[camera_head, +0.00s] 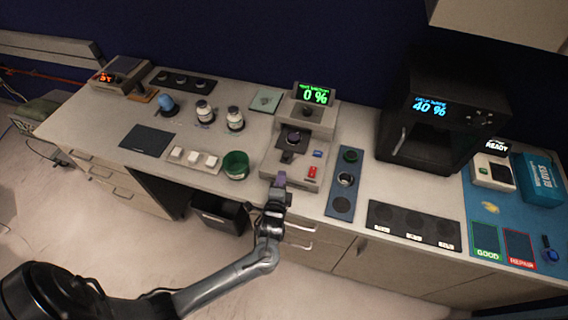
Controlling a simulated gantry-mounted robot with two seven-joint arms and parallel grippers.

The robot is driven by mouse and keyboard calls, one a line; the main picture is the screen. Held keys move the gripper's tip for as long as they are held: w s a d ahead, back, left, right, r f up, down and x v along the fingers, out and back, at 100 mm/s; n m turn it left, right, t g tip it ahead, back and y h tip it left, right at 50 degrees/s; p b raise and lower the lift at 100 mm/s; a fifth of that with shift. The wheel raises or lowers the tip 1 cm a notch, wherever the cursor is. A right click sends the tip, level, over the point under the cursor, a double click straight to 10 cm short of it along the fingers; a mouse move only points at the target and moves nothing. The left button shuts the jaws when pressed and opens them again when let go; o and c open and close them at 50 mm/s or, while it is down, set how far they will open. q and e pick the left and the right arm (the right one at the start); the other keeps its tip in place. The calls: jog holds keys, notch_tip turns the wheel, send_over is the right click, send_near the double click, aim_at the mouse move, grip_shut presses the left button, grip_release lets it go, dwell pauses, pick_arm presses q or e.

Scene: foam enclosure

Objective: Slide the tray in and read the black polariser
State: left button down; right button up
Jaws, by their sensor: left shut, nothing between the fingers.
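A light-grey reader (327,116) with a green "0 %" display (314,95) stands at the middle of the bench. A dark round piece (294,138) sits on its front part; I cannot tell for sure whether it is the black polariser. A small dark tray-like part (287,156) shows just in front of it. My left gripper (280,181) is shut and empty at the reader's front edge, just below this part; I cannot tell whether it touches. My right gripper is out of view.
A blue strip (334,201) with round pieces lies right of the reader, beside a black three-place mat (386,233). A black oven-like box (430,140) reads "40 %". GOOD (484,236) and REPAIR (519,245) areas lie far right.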

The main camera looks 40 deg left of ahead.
aim_at(285, 157)
pick_arm(q)
jog(key=x, duration=0.7)
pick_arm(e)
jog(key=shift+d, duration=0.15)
